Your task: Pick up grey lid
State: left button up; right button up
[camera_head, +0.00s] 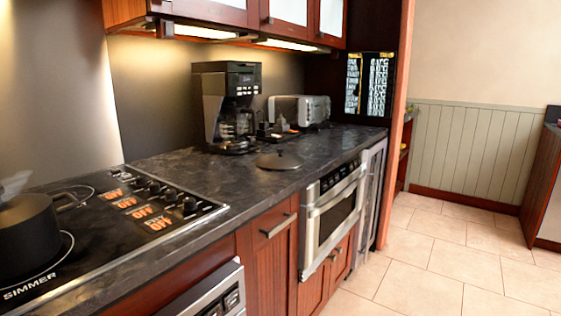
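A dark grey round lid (279,160) with a small knob on top lies on the dark stone countertop (185,165). It sits near the counter's front edge, above the microwave drawer and to the right of the cooktop. Nothing covers it. Neither of my grippers shows in the head view.
A black pot (28,240) stands on the cooktop (120,215) at the left. A coffee maker (226,105) and a silver toaster (300,110) stand behind the lid. The microwave drawer (332,212) is shut below the counter. The tiled floor (450,260) at right is clear.

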aim_at(279, 160)
jog(key=u, duration=2.45)
jog(key=l, duration=0.3)
jog(key=k+l, duration=0.1)
jog(key=l, duration=0.2)
